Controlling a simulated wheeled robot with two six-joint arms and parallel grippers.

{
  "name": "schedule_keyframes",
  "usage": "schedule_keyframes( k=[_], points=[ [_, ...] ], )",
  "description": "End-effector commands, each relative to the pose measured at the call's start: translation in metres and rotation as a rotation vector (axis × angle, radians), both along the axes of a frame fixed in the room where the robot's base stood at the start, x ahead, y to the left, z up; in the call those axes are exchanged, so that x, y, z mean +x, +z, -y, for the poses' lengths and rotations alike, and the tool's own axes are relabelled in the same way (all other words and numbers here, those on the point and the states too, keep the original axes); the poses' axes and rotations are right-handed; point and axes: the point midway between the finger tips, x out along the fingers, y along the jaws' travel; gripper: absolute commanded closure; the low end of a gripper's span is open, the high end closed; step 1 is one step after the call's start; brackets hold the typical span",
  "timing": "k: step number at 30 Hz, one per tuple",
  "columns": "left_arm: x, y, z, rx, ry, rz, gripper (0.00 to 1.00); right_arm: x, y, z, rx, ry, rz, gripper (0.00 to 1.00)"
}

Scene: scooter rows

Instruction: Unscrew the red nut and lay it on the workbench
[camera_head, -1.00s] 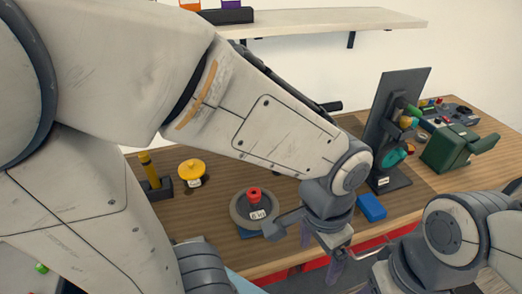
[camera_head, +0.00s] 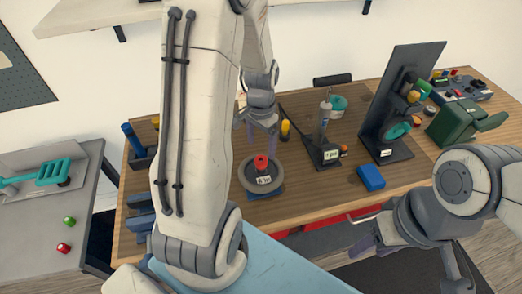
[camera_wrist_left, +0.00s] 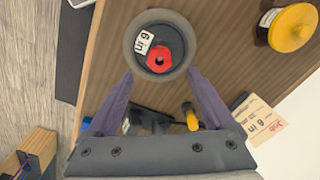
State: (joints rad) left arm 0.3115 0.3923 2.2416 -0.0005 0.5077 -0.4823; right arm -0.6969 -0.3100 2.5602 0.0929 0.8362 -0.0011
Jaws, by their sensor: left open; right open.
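The red nut (camera_head: 261,162) sits at the hub of a round grey wheel (camera_head: 246,181) tagged "6 in", near the workbench's front edge. In the left wrist view the nut (camera_wrist_left: 158,59) shows its dark centre hole, with the wheel (camera_wrist_left: 134,31) around it. My left gripper (camera_head: 261,138) is open and empty, by the wheel's far side in the head view. In the left wrist view its fingertips (camera_wrist_left: 159,74) are spread just below the nut, not gripping it. My right gripper (camera_head: 372,238) is at the front right, empty, away from the nut.
The wooden workbench (camera_head: 325,193) holds a blue block (camera_head: 370,178), a black upright panel (camera_head: 397,95) and a green vise (camera_head: 463,124). A yellow-topped jar (camera_wrist_left: 292,28) and a job card (camera_wrist_left: 257,118) lie near the wheel. A grey side table (camera_head: 88,215) stands left.

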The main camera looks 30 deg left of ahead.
Motion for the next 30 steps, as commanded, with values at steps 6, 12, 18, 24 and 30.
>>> schedule_keyframes(
  k=[6,12,18,24,30],
  points=[
    [-0.002,-0.038,0.001,-0.002,0.000,-0.006,0.13,0.000,0.009,0.000,0.000,0.001,0.000,0.50],
    [-0.001,-0.057,0.001,-0.001,0.000,-0.002,0.13,0.000,0.012,0.000,0.000,0.002,0.000,0.50],
    [0.000,-0.062,0.001,0.000,0.001,0.000,0.13,0.000,0.012,0.000,0.000,0.002,0.000,0.50],
    [0.000,-0.062,0.000,0.000,0.001,0.001,0.25,0.000,0.012,0.000,0.000,0.002,0.000,0.50],
    [0.000,-0.062,0.000,0.000,0.001,0.000,1.00,0.000,0.012,0.000,0.000,0.002,0.000,0.50]
  ],
)
